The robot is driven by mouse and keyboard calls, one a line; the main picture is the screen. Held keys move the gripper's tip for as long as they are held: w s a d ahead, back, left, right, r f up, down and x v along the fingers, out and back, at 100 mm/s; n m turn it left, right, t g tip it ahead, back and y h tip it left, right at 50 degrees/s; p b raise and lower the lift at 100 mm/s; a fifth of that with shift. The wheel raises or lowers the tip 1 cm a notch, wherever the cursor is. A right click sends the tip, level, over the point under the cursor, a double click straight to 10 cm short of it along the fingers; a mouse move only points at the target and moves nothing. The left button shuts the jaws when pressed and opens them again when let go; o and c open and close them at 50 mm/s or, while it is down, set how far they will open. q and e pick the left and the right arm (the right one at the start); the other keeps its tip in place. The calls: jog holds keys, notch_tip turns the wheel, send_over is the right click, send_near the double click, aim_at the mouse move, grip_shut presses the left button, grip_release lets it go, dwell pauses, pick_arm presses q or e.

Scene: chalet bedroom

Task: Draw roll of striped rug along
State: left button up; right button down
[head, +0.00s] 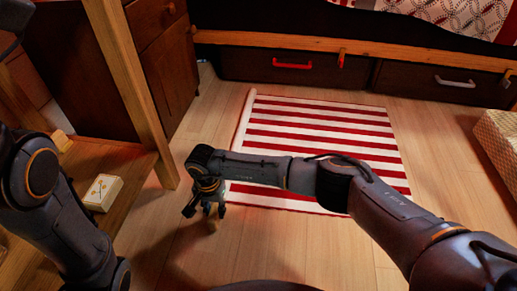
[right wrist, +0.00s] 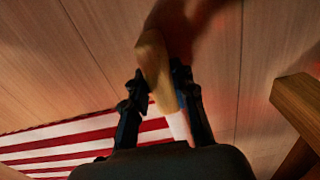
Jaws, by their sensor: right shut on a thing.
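The striped rug (head: 315,135) lies on the wooden floor, red and white, mostly flat. A narrow pale roll (head: 244,115) runs along its left edge. In the right wrist view, the rug (right wrist: 85,140) shows at the lower left. My right gripper (head: 208,212) points down at the rug's near left corner. In its wrist view the right gripper (right wrist: 160,95) has its fingers around a tan, rod-like piece (right wrist: 153,62) with a white part below, which seems to be the roll's end. My left arm shows at the left; its gripper is out of view.
A wooden table or bench (head: 142,180) with a small pale box (head: 102,192) stands at the left, by a dark cabinet (head: 168,60). A bed with drawers (head: 420,80) stands behind the rug. A woven basket (head: 497,135) is at the right. Floor right of the rug is clear.

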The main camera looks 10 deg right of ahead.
jog(key=shift+w+a, duration=0.35)
jog(key=shift+a, duration=0.35)
jog(key=shift+w+a, duration=0.3)
jog(key=shift+a, duration=0.45)
jog(key=shift+w+a, duration=0.3)
jog(key=shift+a, duration=0.4)
jog(key=c, duration=0.9)
grip_release()
jog(key=shift+r, duration=0.1)
